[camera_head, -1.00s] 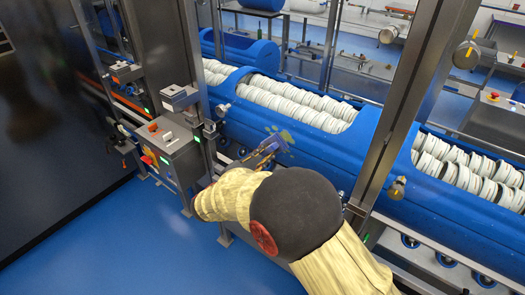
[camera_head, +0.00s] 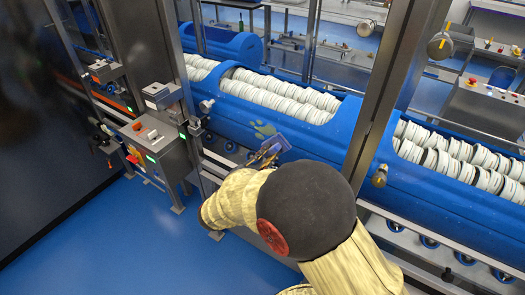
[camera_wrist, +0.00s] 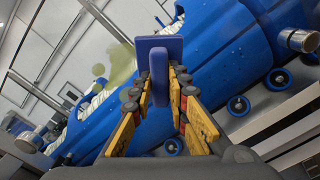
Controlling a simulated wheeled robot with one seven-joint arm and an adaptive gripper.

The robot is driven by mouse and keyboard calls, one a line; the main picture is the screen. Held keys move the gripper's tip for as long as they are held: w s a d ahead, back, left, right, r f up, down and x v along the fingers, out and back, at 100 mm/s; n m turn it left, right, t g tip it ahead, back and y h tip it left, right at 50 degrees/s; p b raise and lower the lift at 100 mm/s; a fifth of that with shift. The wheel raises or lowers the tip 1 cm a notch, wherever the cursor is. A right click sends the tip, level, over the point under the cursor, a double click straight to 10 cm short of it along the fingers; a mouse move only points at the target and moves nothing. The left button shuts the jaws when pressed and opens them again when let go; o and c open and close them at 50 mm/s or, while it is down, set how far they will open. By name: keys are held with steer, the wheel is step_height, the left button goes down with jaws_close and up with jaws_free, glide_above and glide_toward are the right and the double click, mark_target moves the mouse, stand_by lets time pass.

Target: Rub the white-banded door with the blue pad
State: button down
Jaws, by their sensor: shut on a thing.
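A blue pad (camera_head: 280,142) with an upright blue grip (camera_wrist: 159,75) is in my gripper (camera_head: 265,158). In the wrist view my gripper (camera_wrist: 160,98) has its yellow-and-black fingers shut on that grip. The pad's flat plate faces the blue front of a long tub carrier (camera_head: 310,148) filled with white ringed rolls. A dull green smear (camera_head: 265,130) marks this blue front, just up and left of the pad; it also shows in the wrist view (camera_wrist: 122,62). I cannot tell whether the pad touches the surface. I cannot clearly make out a white-banded door.
A steel post (camera_head: 385,110) stands right of my arm. A control box (camera_head: 155,140) with buttons and steel uprights stand at the left. A knob (camera_head: 380,176) sticks out at the right. Blue floor (camera_head: 130,235) is clear at the lower left.

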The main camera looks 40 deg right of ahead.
mark_target(275, 141)
steer(key=shift+s, duration=0.3)
steer(key=shift+w, duration=0.1)
steer(key=shift+w+a+b, duration=0.5)
steer(key=shift+w+a, duration=0.1)
steer(key=shift+w, duration=1.15)
steer(key=shift+w+a+b, duration=0.55)
steer(key=shift+w+a, duration=0.05)
steer(key=shift+w, duration=1.15)
steer(key=shift+w+a+b, duration=0.5)
steer(key=shift+w+a, duration=0.1)
steer(key=shift+w, duration=1.15)
steer(key=shift+r+p, duration=1)
steer(key=shift+r, duration=0.65)
steer(key=shift+s+d+f, duration=0.1)
steer(key=shift+s+d, duration=0.2)
steer(key=shift+s, duration=0.65)
steer(key=shift+s+d, duration=0.3)
steer(key=shift+s, duration=0.65)
steer(key=shift+s+d+p, duration=0.25)
steer(key=shift+s+d, duration=0.2)
steer(key=shift+s, duration=0.7)
steer(key=shift+s+d+p, duration=0.25)
steer(key=shift+s+d, duration=0.15)
steer(key=shift+s, duration=0.7)
steer(key=shift+s+d+p, duration=0.25)
steer(key=shift+s+d, duration=0.2)
steer(key=shift+s, duration=0.7)
